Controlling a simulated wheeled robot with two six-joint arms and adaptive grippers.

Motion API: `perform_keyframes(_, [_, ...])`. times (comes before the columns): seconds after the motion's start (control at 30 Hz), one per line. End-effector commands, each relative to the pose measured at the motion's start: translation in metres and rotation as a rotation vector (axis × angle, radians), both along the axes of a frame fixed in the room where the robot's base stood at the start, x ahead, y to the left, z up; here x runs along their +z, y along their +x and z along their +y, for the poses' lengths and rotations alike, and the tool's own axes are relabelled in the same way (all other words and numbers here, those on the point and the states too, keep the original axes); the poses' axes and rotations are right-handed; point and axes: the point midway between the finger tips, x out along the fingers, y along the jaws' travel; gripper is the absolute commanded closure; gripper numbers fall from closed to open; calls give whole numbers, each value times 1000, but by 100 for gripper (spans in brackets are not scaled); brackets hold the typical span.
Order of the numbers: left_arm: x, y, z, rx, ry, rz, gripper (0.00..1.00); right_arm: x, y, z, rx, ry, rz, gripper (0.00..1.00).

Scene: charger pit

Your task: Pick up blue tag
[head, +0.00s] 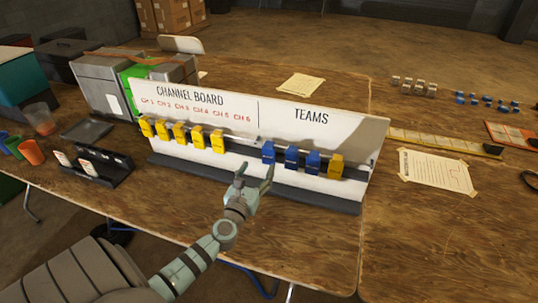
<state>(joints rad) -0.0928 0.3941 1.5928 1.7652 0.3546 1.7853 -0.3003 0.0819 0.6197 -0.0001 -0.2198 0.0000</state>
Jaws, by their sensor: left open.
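Three blue tags hang side by side on the rail under the TEAMS half of the white channel board (345,127): a left one (268,152), a middle one (291,158) and a right one (313,162). My left gripper (254,177) is open and empty in front of the board. Its fingers point up toward the board, just below and left of the leftmost blue tag. I cannot tell whether a finger touches that tag. My right gripper is out of view.
Several yellow tags (180,135) hang on the left part of the rail, and one yellow tag (336,166) hangs right of the blue ones. A black card holder (103,175) stands left. Small blue pieces (483,101) lie far right. The table in front is clear.

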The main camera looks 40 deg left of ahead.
Motion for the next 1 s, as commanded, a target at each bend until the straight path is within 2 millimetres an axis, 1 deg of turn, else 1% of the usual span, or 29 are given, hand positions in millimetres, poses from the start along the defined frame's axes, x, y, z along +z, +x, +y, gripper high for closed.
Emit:
perform_keyframes(0.17, [-1,23,5,0,0,-1,40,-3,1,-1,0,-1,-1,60])
perform_keyframes(0.33, [-2,56,10,-2,1,-1,40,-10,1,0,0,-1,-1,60])
perform_keyframes(0.43, [-2,63,13,-2,2,2,40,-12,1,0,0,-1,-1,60])
perform_keyframes(0.6, [-1,63,13,-3,3,2,40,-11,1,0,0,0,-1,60])
perform_keyframes(0.9, [-1,62,13,-3,3,2,87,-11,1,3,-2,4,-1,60])
perform_keyframes(1.0, [-1,62,13,-4,3,2,87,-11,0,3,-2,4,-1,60])
